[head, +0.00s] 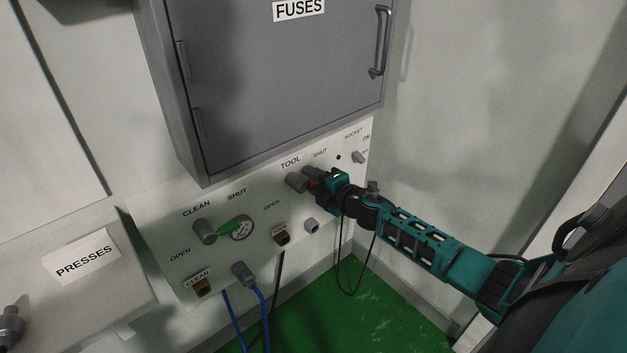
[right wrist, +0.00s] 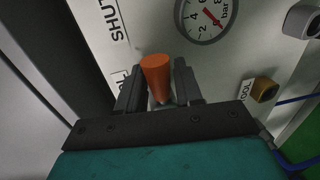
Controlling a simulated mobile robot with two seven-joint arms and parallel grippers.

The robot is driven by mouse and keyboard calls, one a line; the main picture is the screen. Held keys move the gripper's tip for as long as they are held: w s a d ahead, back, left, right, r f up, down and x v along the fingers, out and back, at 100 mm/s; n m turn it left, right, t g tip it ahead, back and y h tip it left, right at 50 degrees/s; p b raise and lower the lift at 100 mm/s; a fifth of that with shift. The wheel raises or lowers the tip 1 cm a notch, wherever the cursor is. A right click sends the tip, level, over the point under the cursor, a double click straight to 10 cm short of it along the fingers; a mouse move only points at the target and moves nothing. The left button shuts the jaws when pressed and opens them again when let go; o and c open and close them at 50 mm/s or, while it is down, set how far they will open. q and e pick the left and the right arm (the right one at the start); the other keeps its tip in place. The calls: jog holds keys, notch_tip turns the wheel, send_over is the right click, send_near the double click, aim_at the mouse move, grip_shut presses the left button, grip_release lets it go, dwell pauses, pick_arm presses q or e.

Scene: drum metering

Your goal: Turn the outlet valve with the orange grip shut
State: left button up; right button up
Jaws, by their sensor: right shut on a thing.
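The outlet valve under the TOOL label has a grey body (head: 296,182) on the white panel. Its orange grip (head: 312,182) shows only as a sliver in the head view. In the right wrist view the orange grip (right wrist: 156,68) stands between the two dark fingers. My right gripper (head: 310,180), also in the right wrist view (right wrist: 157,92), is shut on the orange grip. The SHUT label (head: 320,153) is up and right of the valve; the OPEN label (head: 272,205) is down and left. The fingers hide much of the valve. My left gripper is not in view.
The CLEAN valve (head: 204,231) with a green grip (head: 229,227) and a round gauge (head: 242,229) are to the left. A grey fuse cabinet (head: 270,90) overhangs the panel. Blue hoses (head: 259,305) and black cables hang below. Green floor (head: 360,315) lies at lower right.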

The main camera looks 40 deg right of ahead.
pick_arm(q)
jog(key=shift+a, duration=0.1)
pick_arm(e)
jog(key=o, duration=1)
jog(key=shift+c, duration=0.2)
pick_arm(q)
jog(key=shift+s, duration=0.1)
pick_arm(e)
jog(key=shift+s+r, duration=0.1)
jog(key=shift+s, duration=0.5)
pick_arm(q)
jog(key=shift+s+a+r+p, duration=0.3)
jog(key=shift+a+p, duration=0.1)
jog(key=shift+p, duration=0.65)
pick_arm(e)
jog(key=a+v, duration=0.1)
jog(key=v, duration=1)
jog(key=shift+s+d+r, duration=0.15)
jog(key=shift+s+d, duration=0.2)
jog(key=shift+d, duration=0.2)
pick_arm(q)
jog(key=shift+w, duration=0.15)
pick_arm(e)
jog(key=shift+a, duration=0.1)
